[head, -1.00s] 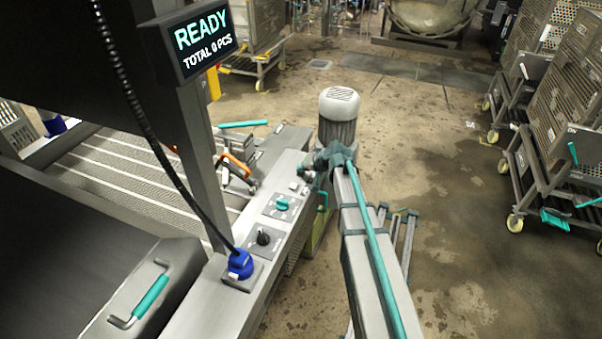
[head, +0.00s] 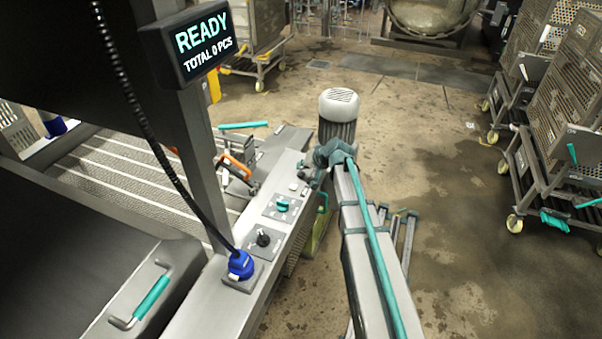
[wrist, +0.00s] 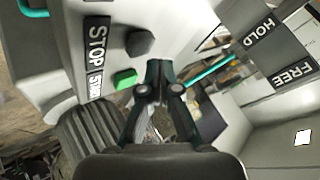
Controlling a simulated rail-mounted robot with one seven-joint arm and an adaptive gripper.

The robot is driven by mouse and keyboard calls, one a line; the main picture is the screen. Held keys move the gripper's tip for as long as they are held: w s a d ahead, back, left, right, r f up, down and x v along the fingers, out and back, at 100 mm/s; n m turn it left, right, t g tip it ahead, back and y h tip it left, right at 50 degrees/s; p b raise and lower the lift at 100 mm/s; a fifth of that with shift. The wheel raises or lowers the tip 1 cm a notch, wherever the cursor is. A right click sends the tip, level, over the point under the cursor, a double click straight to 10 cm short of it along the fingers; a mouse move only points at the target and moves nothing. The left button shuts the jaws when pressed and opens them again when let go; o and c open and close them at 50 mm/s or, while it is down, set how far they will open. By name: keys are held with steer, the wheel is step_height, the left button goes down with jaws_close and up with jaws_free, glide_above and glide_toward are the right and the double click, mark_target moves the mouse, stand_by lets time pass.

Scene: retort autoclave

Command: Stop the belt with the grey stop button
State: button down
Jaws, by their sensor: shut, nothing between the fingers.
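The grey stop button (wrist: 140,43) is a dark knob beside a black STOP label (wrist: 97,42) in the wrist view. A green start button (wrist: 125,79) sits just below it, next to the START label. My gripper (wrist: 160,68) is shut and empty. In the wrist view its fingertips lie right of the green button and below right of the grey one; whether they touch the panel I cannot tell. In the head view my gripper (head: 318,160) is at the far end of the control console (head: 210,300), where I cannot make out the two buttons.
A teal selector (head: 282,205), a black knob (head: 263,239) and a blue plug (head: 240,264) are on the console. A grey motor (head: 338,115) stands just beyond my gripper. The belt (head: 140,185) lies left; a display (head: 200,42) reads READY. HOLD and FREE labels show in the wrist view.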

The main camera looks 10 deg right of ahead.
mark_target(303, 173)
steer(key=shift+r+p, duration=0.95)
steer(key=shift+r, duration=1.55)
